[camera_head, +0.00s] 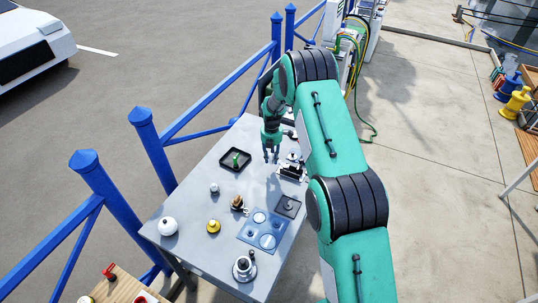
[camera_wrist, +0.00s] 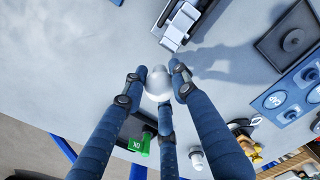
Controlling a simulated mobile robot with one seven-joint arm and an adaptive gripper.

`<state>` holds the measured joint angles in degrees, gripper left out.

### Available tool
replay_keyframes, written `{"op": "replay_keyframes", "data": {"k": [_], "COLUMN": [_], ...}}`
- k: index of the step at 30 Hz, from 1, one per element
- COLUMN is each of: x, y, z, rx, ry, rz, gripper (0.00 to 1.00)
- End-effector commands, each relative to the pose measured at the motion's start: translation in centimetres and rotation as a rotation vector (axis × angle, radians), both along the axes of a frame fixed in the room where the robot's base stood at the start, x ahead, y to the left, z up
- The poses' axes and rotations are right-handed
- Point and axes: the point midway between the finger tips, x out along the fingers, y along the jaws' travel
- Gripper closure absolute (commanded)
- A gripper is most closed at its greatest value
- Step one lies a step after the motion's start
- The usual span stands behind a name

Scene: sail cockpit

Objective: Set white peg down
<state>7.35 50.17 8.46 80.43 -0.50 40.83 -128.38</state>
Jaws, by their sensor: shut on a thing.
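My gripper (camera_wrist: 157,84) has three dark blue fingers closed around a white, round-topped piece, which I take to be the white peg (camera_wrist: 158,79). The fingers hide its lower part. In the head view my gripper (camera_head: 271,155) points down above the far half of the grey table (camera_head: 197,213); the peg is too small to make out there.
A black tray (camera_head: 235,159) with a green piece is left of my gripper. A metal fixture (camera_head: 291,169) stands close on the right. A dark square plate (camera_head: 287,206) and a blue panel (camera_head: 264,231) lie nearer. A small white piece (camera_head: 214,187) and white ball (camera_head: 168,226) stand left.

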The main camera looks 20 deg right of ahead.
Motion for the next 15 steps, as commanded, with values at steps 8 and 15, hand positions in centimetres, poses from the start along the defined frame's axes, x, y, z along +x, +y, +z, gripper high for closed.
{"op": "replay_keyframes", "data": {"k": [8,15], "x": [3.8,5.8], "y": [-0.5,-0.7], "z": [-0.4,-0.6], "rx": [0.0,0.0], "ry": [0.0,0.0], "rz": [0.0,0.0], "gripper": [0.95,0.95]}}
